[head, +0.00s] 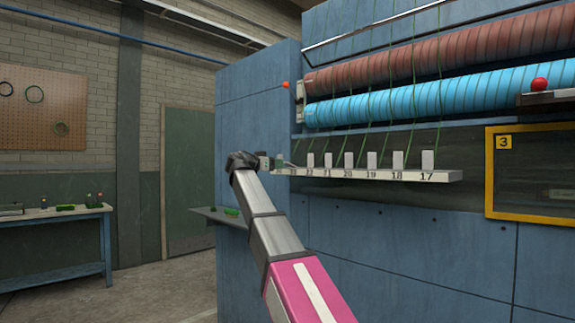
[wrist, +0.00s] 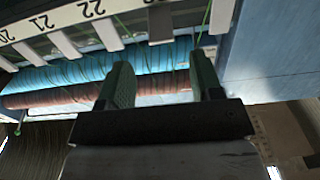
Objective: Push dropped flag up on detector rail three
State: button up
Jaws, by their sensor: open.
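The white detector rail (head: 380,174) runs along the blue machine. White flags stand upright on it above labels such as 17 (head: 427,160) and 22 (head: 311,160). No upright white flag shows above the label left of 22, close to my gripper (head: 275,161). The wrist view shows the rail upside down. There my gripper (wrist: 160,78) is open and empty, with its two fingers apart. A shorter, darker flag (wrist: 160,24) lies just beyond the gap between the fingertips; I cannot tell whether they touch it. A paler flag (wrist: 222,14) is to its right.
Green threads run from a brown roller (head: 430,62) and a light blue roller (head: 430,98) to the rail. A yellow-framed panel marked 3 (head: 503,142) is at right. A small side shelf (head: 205,212) juts out below my gripper. A workbench (head: 60,217) stands far left.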

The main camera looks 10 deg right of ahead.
aim_at(286, 164)
jog(key=x, duration=0.8)
jog(key=c, duration=0.9)
